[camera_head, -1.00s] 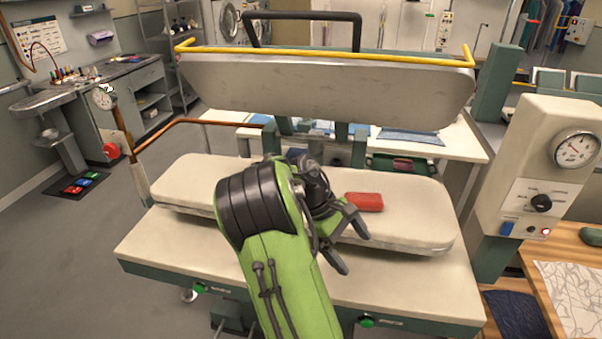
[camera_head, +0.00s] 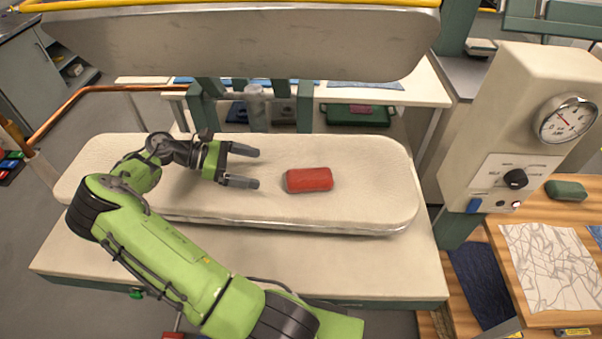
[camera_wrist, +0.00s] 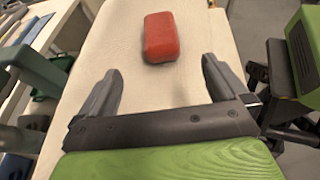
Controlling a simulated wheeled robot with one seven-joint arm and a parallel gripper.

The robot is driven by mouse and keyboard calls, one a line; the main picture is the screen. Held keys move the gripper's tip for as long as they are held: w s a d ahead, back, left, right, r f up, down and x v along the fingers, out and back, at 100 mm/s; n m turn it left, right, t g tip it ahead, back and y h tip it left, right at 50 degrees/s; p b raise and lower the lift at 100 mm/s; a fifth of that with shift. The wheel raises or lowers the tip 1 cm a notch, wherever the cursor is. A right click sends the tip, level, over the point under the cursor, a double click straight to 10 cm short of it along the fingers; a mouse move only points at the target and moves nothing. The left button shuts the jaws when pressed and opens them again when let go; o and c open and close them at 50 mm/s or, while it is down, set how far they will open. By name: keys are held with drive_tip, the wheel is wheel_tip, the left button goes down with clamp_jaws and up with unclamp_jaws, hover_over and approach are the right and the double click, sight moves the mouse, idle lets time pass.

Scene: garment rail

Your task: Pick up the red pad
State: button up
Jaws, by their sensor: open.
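The red pad (camera_head: 309,180) is a small rounded block lying on the cream padded board of the press (camera_head: 370,200), right of the board's middle. My gripper (camera_head: 251,167) is open and empty, left of the pad, with its two dark fingers pointing towards it. A clear gap lies between the fingertips and the pad. In the wrist view the red pad (camera_wrist: 160,37) lies beyond the fingertips of my gripper (camera_wrist: 160,75), roughly centred between them. Nothing hides the pad in either view.
The heavy upper press plate (camera_head: 240,45) hangs raised behind the board. A gauge box (camera_head: 520,130) stands at the right, by a wooden table (camera_head: 500,235). A copper pipe (camera_head: 95,91) runs at the back left. The board around the pad is clear.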

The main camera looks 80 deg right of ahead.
sight(293, 176)
drive_tip(key=b+x, duration=0.3)
drive_tip(key=x, duration=1.1)
drive_tip(key=shift+f+b, duration=0.2)
drive_tip(key=shift+b, duration=0.2)
drive_tip(key=shift+w+r, duration=0.1)
drive_tip(key=shift+c, duration=0.8)
drive_tip(key=c, duration=0.9)
